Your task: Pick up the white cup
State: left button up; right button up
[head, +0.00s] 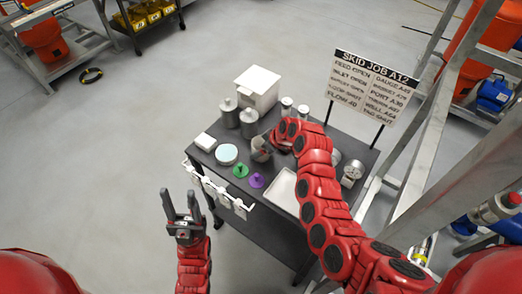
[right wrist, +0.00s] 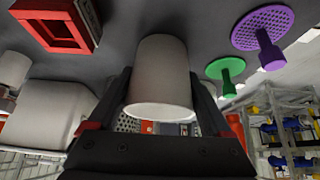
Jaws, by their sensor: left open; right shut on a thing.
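The white cup (right wrist: 160,72) fills the middle of the right wrist view, between the two dark fingers of my right gripper (right wrist: 160,95). The fingers are shut on its sides. In the head view the cup (head: 259,156) is at the middle of the dark table, partly hidden by my right gripper and red arm. I cannot tell whether it touches the tabletop. My left gripper (head: 178,206) is open and empty, off the table's near left side, over the floor.
Green (head: 240,171) and purple (head: 257,181) pieces, a light blue disc (head: 227,154) and a white tray (head: 285,191) lie near the cup. Grey canisters (head: 249,122) and a white box (head: 257,88) stand behind. A sign (head: 372,88) rises at the back right.

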jog(key=shift+c, duration=0.6)
